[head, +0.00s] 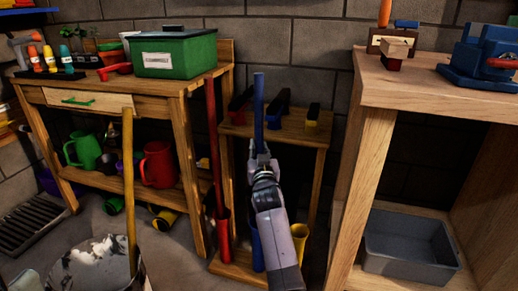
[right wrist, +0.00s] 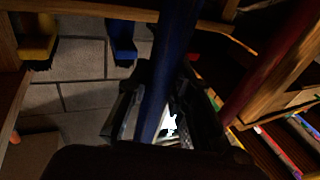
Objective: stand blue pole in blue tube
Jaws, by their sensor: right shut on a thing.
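The blue pole (head: 259,98) stands nearly upright at the front of a wooden rack. My right gripper (head: 262,158) is shut on it. The right wrist view shows the pole (right wrist: 168,70) running between the fingers (right wrist: 155,110). The blue tube (head: 256,250) sits low in the rack, largely hidden behind my right forearm. The pole's lower end is hidden too, so I cannot tell whether it is in the tube. My left gripper is not in view.
A red pole (head: 212,150) stands in a red tube (head: 224,238), left of the blue tube. A yellow tube (head: 299,240) is at the right. Brush heads, including a yellow one (right wrist: 38,48), lie on the rack's upper shelf (head: 290,129). A wooden bench (head: 440,92) stands right.

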